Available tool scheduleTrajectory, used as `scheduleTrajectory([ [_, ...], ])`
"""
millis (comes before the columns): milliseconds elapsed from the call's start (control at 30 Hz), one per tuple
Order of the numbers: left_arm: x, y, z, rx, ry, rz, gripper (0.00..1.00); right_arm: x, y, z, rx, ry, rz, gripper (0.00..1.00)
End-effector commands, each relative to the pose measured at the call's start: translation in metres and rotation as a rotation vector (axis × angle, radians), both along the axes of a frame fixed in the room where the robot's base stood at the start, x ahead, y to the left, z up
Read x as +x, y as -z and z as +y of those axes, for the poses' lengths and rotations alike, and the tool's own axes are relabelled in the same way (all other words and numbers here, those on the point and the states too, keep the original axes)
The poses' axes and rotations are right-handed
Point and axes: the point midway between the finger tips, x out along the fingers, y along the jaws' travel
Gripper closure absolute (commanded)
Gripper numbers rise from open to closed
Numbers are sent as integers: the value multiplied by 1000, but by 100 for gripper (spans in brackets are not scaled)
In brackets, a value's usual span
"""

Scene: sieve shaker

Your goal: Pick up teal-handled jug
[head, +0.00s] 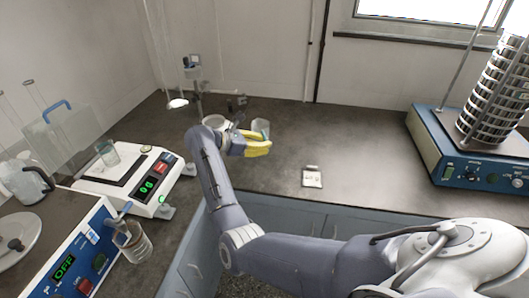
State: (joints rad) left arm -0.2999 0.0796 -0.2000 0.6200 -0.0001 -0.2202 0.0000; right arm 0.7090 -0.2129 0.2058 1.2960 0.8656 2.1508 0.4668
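A clear jug (133,243) stands at the lower left in the head view, in front of the blue box. A blue-grey handle-like part is at its upper left, but I cannot tell if it is teal. Another clear jug (24,184) with a dark handle stands at the far left. My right gripper (264,144) is at the back of the bench, well to the right of both jugs. Its yellow finger parts lie close together, and their gap is too small to judge. A clear beaker (262,126) is just behind them. My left gripper is not in view.
A white balance (153,206) with a beaker (108,153) on its pan is at left. A blue control box (88,262) reads OFF. A sieve shaker (460,165) with stacked sieves stands at right. A small white item (312,178) lies mid-bench. The bench around it is clear.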

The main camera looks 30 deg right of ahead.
Motion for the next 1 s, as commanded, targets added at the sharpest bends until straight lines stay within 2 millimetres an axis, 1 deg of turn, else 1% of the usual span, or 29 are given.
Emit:
scheduleTrajectory([
  [33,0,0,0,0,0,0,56,0,-7,0,0,1,-3,100],
  [100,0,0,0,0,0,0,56,0,-15,0,-2,2,-4,100],
  [500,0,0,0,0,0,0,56,0,-52,0,-2,2,-3,100],
  [800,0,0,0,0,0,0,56,0,-72,0,-2,0,-3,100],
  [1000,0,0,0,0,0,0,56,0,-81,0,-2,1,-1,100],
])
